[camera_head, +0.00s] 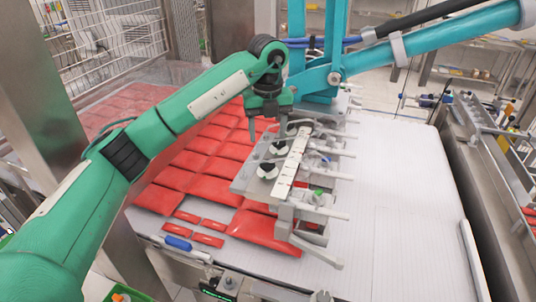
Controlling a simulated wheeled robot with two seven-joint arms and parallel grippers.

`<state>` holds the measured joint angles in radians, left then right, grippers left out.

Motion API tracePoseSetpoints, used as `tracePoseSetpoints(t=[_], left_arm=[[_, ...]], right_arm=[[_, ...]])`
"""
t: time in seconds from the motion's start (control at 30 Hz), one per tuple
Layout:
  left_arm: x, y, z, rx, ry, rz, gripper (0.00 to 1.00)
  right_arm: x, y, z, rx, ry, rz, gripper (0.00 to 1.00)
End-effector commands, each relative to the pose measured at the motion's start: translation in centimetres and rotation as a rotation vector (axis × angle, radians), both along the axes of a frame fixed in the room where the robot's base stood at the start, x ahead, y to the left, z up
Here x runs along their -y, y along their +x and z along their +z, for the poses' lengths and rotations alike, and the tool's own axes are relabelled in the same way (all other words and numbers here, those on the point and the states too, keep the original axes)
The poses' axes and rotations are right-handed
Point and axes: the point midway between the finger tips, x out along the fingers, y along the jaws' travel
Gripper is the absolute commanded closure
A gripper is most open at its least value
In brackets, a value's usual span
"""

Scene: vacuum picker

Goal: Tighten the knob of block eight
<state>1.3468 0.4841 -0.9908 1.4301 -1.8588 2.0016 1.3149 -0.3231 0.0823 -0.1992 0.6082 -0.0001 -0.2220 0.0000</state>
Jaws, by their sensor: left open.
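The vacuum picker's grey block assembly (247,185) hangs over the belt in the middle of the head view. Black knobs on round white bases sit along its left side: a near knob (267,170), a middle knob (279,148) and a farther one partly hidden by my gripper. Which knob belongs to block eight cannot be told, as no number is readable. My left gripper (268,128) points down above the far end of the assembly. Its two fingers are apart, one on each side of the far knob area; contact cannot be told. My right gripper is not in view.
Red packets (190,190) cover the belt left of and under the assembly. A white ruler-like strip (292,160) runs along the assembly's top. The picker's teal arm (440,40) crosses the upper right. White belt (395,210) to the right is clear. A metal post (50,90) stands left.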

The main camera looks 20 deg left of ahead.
Motion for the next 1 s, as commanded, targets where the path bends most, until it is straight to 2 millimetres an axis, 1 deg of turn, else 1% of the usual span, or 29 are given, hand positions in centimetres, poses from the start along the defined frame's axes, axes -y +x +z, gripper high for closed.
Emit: tracePoseSetpoints(t=[0.1,0.2,0.3,0.43,0.6,0.7,0.87,0.9,0.97,1.0], left_arm=[[0.0,-0.1,-1.9,-0.004,-0.001,-0.001,0.41],[0.0,-0.1,-3.8,-0.004,-0.001,0.0,0.41],[0.0,-0.1,-5.6,-0.003,-0.001,0.0,0.41],[0.0,-0.1,-7.3,-0.002,-0.001,0.0,0.41],[0.0,-0.1,-8.6,-0.001,-0.002,-0.001,0.41],[0.0,-0.1,-8.8,0.0,-0.001,-0.001,0.41],[0.0,0.0,-8.8,0.001,-0.002,-0.001,0.41],[0.0,0.0,-8.8,0.001,-0.002,-0.001,0.43],[0.0,0.0,-8.8,0.001,-0.002,-0.001,0.55],[0.0,0.0,-8.8,0.001,-0.002,-0.001,0.62]], right_arm=[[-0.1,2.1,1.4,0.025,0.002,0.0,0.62],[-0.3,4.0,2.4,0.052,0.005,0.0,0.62],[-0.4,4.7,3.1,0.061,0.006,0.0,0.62],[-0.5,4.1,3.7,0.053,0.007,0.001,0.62],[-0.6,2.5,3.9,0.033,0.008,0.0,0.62],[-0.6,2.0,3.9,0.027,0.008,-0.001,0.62],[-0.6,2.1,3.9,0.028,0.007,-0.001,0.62],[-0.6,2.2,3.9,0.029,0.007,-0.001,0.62],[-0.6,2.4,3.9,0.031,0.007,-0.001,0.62],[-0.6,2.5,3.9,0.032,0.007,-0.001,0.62]])
